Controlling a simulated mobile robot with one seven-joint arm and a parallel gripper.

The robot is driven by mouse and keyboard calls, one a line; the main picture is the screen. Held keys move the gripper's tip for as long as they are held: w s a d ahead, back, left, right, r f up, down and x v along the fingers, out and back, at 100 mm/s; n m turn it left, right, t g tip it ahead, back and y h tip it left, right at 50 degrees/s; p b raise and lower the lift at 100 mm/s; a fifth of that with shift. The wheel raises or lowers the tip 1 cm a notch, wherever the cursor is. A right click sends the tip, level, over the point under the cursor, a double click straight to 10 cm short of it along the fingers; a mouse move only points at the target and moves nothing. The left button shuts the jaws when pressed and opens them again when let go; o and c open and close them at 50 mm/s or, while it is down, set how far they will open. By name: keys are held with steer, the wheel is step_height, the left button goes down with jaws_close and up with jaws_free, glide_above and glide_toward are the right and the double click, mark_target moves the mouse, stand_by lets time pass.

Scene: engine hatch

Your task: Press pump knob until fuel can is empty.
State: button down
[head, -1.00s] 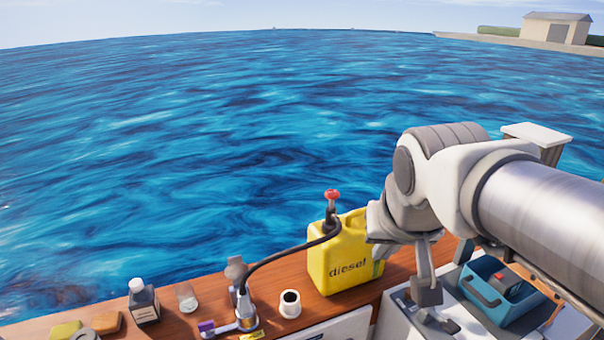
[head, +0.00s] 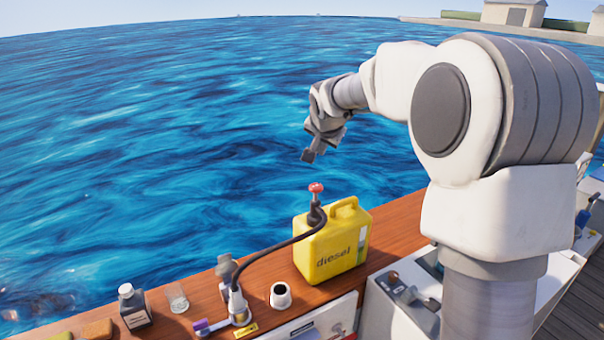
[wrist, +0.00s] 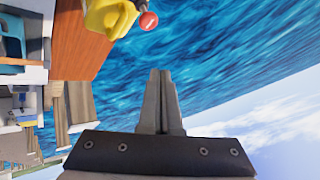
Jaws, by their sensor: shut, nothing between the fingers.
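The yellow diesel can (head: 331,255) stands upright on the wooden ledge. A pump with a red knob (head: 316,188) rises from its top, and a black hose (head: 282,248) runs left from it to a metal filler fitting (head: 237,300). My gripper (head: 308,155) is shut and empty, above the red knob and apart from it in the head view. In the wrist view its closed fingers (wrist: 161,75) point toward the water, with the red knob (wrist: 149,20) and part of the yellow can (wrist: 108,18) above them. The fuel level is not visible.
On the ledge (head: 200,290) stand a dark bottle (head: 134,308), a clear glass (head: 177,298) and a white cup (head: 280,296), all left of the can. Open water lies behind. A white cabinet with a grey latch (head: 405,290) is at front right.

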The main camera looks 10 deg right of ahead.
steer(key=m, duration=0.2)
glide_above(315, 188)
step_height(315, 188, down, 3)
steer(key=shift+t+p, duration=0.3)
steer(key=shift+f, duration=0.1)
step_height(315, 188, down, 8)
steer(key=b, duration=0.5)
steer(key=shift+b, duration=0.4)
steer(key=shift+f+b, duration=0.3)
steer(key=shift+b, duration=0.05)
steer(key=shift+f, duration=0.1)
stand_by(1.0)
steer(key=shift+f+b, duration=0.3)
steer(key=shift+b, duration=0.3)
steer(key=shift+f+b, duration=1.6)
steer(key=shift+f, duration=0.1)
stand_by(1.5)
